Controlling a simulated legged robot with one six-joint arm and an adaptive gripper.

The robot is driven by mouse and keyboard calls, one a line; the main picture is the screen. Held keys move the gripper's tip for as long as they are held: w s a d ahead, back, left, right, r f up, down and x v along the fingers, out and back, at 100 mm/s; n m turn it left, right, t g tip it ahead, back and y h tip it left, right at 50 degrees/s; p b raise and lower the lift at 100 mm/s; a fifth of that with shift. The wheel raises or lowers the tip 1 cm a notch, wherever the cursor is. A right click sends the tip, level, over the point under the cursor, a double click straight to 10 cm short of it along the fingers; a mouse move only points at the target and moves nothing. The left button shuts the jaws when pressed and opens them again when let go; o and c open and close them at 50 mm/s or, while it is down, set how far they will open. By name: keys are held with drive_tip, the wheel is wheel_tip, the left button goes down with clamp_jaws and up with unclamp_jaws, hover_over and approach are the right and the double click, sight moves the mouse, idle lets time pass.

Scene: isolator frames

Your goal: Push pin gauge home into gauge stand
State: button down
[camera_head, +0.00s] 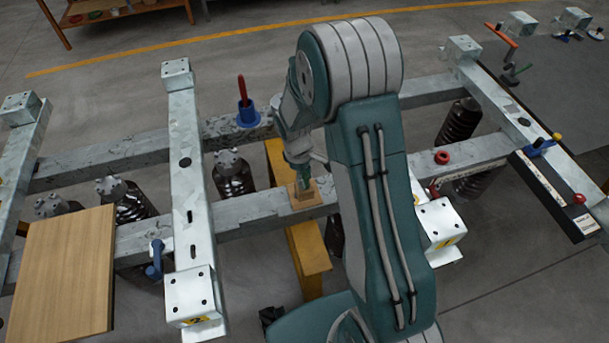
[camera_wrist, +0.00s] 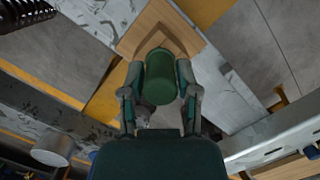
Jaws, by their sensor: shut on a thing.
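My gripper (camera_wrist: 160,95) is shut on the green cylindrical pin gauge (camera_wrist: 160,78), one finger on each side of it. The gauge's lower end is hidden behind its own top. A wooden block, which I take as the gauge stand (camera_wrist: 142,35), lies right behind the gauge in the wrist view. In the head view the wooden block (camera_head: 312,205) sits on the near galvanized beam, with my gripper (camera_head: 302,180) just over it. I cannot tell how deep the gauge sits in the block.
A red-handled tool stands in a blue holder (camera_head: 247,112) on the far beam. A red ring (camera_head: 441,157) lies on the beam to the right. A wooden board (camera_head: 62,270) is at left.

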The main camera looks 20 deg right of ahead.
drive_tip(key=shift+f, duration=0.15)
drive_tip(key=shift+c, duration=1.3)
unclamp_jaws()
wheel_tip(320, 180, up, 12)
drive_tip(key=w+a, duration=0.1)
drive_tip(key=shift+w+a+f, duration=0.15)
drive_tip(key=shift+w+a, duration=0.1)
drive_tip(key=shift+w, duration=0.05)
